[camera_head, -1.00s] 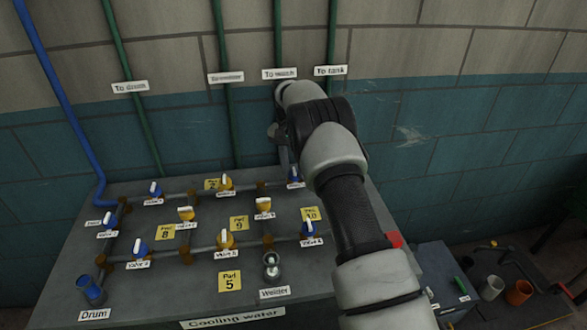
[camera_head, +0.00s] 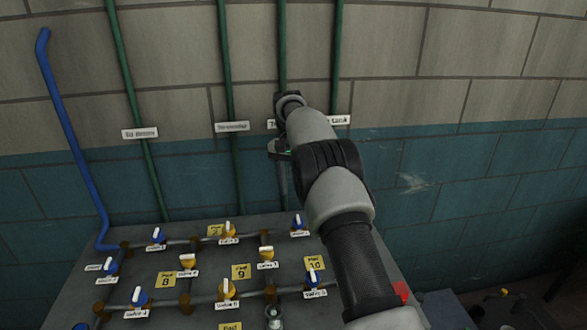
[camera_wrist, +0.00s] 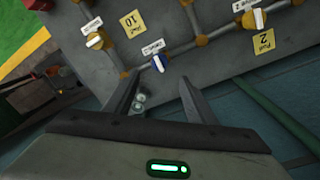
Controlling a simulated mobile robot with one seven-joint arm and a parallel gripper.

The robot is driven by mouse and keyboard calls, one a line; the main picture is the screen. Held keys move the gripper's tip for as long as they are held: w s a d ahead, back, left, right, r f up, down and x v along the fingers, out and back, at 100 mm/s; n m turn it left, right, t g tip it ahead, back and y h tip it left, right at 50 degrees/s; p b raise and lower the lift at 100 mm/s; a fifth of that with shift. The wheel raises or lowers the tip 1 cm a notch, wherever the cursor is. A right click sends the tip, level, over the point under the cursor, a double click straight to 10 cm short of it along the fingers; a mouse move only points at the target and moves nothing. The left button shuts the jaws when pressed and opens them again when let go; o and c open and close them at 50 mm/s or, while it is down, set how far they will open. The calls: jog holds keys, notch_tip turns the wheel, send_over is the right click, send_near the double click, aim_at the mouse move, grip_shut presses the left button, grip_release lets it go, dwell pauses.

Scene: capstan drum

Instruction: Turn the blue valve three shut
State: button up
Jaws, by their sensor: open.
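The blue valve three (camera_head: 298,222) has a white handle and sits at the back right of the pipe panel, standing nearly upright in the head view. In the wrist view the blue valve (camera_wrist: 160,63) lies just beyond and between my fingertips, its white handle slightly tilted. Its small label beside it is hard to read. My gripper (camera_wrist: 160,80) is open with nothing between its fingers and appears apart from the valve. In the head view my gripper (camera_head: 279,150) is partly hidden by my arm, in front of the wall above the panel's back edge.
Yellow valve two (camera_head: 229,229) is left of it; another blue valve (camera_head: 313,278) is nearer the front, by the yellow plate 10 (camera_head: 315,263). Green pipes (camera_head: 227,80) run up the wall behind. Pipes link the valves across the grey panel (camera_head: 70,268).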

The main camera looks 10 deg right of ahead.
notch_tip(320, 180, up, 7)
jog(key=p, duration=0.2)
jog(key=shift+w+a+f, duration=0.15)
jog(key=shift+a, duration=0.05)
jog(key=s+d+r+n+t+p, duration=0.1)
jog(key=s+r+n+t, duration=0.1)
jog(key=s+r, duration=0.7)
jog(key=s+d+r+n+t, duration=0.1)
jog(key=s+r, duration=0.7)
jog(key=r, duration=0.4)
jog(key=s+f+n+t, duration=0.1)
jog(key=s+f+n, duration=0.1)
jog(key=s, duration=1.1)
jog(key=s+f+n+t, duration=0.2)
jog(key=s+f, duration=0.3)
jog(key=s, duration=0.8)
jog(key=shift+a+y+p, duration=0.3)
jog(key=shift+a+p, duration=0.05)
jog(key=shift+p, duration=0.1)
jog(key=shift+a, duration=0.1)
